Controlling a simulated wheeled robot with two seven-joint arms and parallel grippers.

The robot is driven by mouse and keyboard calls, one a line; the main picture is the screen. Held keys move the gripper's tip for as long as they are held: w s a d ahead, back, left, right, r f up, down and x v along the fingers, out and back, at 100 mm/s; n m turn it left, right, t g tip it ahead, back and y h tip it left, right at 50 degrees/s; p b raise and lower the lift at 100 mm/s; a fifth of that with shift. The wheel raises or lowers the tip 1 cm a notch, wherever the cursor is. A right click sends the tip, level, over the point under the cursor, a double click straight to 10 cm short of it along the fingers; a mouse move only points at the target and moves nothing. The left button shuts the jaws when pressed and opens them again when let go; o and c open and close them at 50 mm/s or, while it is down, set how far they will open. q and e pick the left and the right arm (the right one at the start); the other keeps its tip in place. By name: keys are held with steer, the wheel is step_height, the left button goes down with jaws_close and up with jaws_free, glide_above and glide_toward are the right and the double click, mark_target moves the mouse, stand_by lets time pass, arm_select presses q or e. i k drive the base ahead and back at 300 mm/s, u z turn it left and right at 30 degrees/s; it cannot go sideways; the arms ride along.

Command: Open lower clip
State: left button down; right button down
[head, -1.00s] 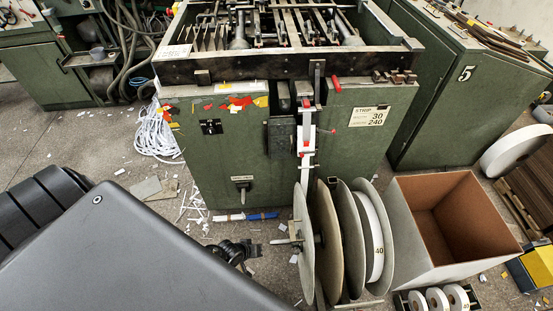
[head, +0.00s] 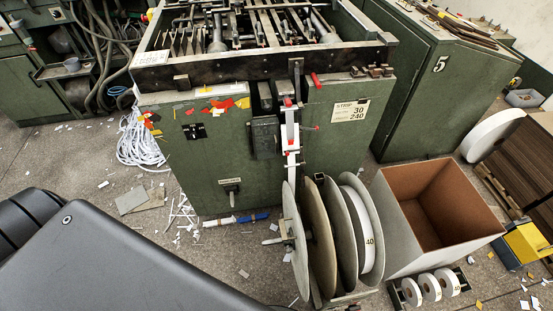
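The green feeder machine (head: 200,155) stands ahead, with a narrow white strip guide (head: 291,137) running down its front. A larger red lever (head: 316,81) is higher up. Neither of my grippers shows in this view.
Large strip reels (head: 323,235) stand on the floor below the guide. An open box (head: 400,230) is right of them, with small white rolls (head: 430,287) in front. A second green cabinet (head: 425,100) stands right. Scrap-littered floor lies left of the reels.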

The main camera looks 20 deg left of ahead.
mark_target(287, 153)
steer(key=k, duration=0.95)
steer(key=u, duration=1.95)
steer(key=i, duration=2.9)
steer(key=z, duration=2.55)
